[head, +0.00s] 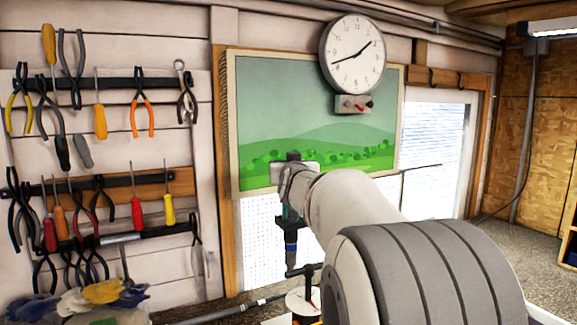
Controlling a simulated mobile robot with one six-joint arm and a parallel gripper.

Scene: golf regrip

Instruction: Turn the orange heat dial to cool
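No orange heat dial shows clearly in the head view. A white round face (300,299) with a small red mark is partly visible at the bottom edge, with a little orange beside it, too cut off to identify. My arm reaches in from the lower right and hides much of the area below it. My gripper (291,262) seems to hang down at the end of the arm, above and slightly left of the white face. Its fingers are too small and dark to tell open from shut. I cannot tell whether it touches anything.
A black bar (300,271) stands by the white face. A dark shaft (235,309) lies low to the left. Gloves (95,297) lie at the lower left below wall-hung tools (100,120). A green picture board (285,115) and clock (354,52) are behind.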

